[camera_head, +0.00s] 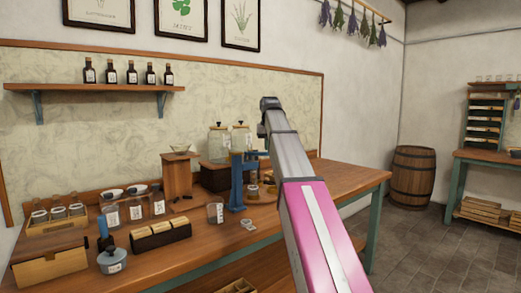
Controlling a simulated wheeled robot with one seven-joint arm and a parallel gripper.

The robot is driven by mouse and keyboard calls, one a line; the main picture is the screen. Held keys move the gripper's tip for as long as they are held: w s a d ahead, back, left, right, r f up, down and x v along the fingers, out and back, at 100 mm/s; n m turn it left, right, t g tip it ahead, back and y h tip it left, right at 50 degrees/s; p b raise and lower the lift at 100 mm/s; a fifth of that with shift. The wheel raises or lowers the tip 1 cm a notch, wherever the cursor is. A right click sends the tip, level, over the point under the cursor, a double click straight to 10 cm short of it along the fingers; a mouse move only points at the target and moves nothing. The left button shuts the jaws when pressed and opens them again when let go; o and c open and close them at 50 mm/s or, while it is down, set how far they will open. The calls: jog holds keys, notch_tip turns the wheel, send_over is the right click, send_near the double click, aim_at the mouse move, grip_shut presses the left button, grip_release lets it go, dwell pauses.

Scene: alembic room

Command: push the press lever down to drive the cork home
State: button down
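A blue press (237,185) stands on the workbench, just left of my arm. Its upright is vertical and its top reaches right, close to my arm in the picture. I cannot make out its lever or a cork; my arm covers part of that area. My arm rises from the lower right, and its dark far end (268,104) shows above the press in the picture. I cannot make out gripper fingers there, nor whether anything is touched or held.
The workbench (340,179) holds a small glass jar (215,212), a wooden card box (160,237), a blue-lidded pot (112,260) and large glass jars (219,143) behind the press. Its right end looks clear. A barrel (413,177) stands on the floor beyond.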

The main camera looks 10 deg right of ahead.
jog(key=shift+s+f, duration=0.1)
jog(key=shift+f, duration=0.5)
jog(key=shift+s+f, duration=0.1)
jog(key=shift+f, duration=0.1)
dwell(0.4)
jog(key=shift+f, duration=1)
dwell(0.8)
